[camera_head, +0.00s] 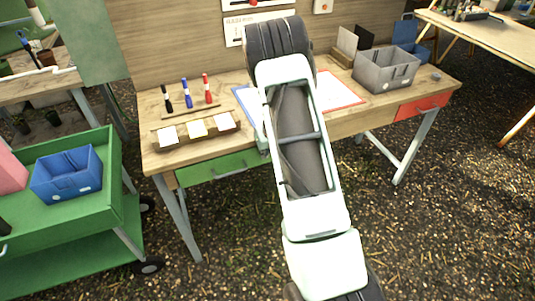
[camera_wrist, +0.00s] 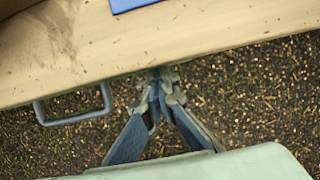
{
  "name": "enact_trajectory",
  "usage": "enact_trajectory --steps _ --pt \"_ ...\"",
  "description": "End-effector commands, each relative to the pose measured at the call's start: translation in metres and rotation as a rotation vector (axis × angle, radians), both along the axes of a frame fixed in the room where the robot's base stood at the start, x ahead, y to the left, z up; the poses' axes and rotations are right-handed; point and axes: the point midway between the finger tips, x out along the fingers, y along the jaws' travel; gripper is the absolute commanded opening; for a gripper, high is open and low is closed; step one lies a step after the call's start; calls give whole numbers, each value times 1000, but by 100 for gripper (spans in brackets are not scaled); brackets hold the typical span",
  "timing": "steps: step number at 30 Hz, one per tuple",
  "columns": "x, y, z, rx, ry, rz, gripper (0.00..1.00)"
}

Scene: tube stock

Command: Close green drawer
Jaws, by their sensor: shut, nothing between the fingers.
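The green drawer (camera_head: 215,167) is at the left front of the wooden workbench, under its top, with a grey handle (camera_head: 229,170). No open drawer interior shows; whether the front is fully flush I cannot tell. In the wrist view the grey handle (camera_wrist: 75,115) sticks out past the tabletop edge at left, and the green front is hidden below the top. My gripper (camera_wrist: 160,80) is shut and empty, with its fingertips at the tabletop edge, right of the handle and apart from it. Whether the tips touch anything is unclear. In the head view my arm hides the gripper.
The workbench top (camera_head: 160,145) holds markers, a wooden block tray (camera_head: 195,131) and a grey bin (camera_head: 385,70). A red drawer (camera_head: 422,106) is at its right. A green cart (camera_head: 112,190) with a blue bin (camera_head: 67,174) stands at left. Floor in front is clear.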

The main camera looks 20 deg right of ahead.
Motion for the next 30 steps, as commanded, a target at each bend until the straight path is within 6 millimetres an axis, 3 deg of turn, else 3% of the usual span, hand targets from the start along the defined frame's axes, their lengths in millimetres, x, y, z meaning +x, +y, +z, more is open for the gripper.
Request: enact_trajectory --steps 18,30 --pt "11 0 2 -3 -9 -1 0" --pt "2 -9 1 -1 -5 0 0"
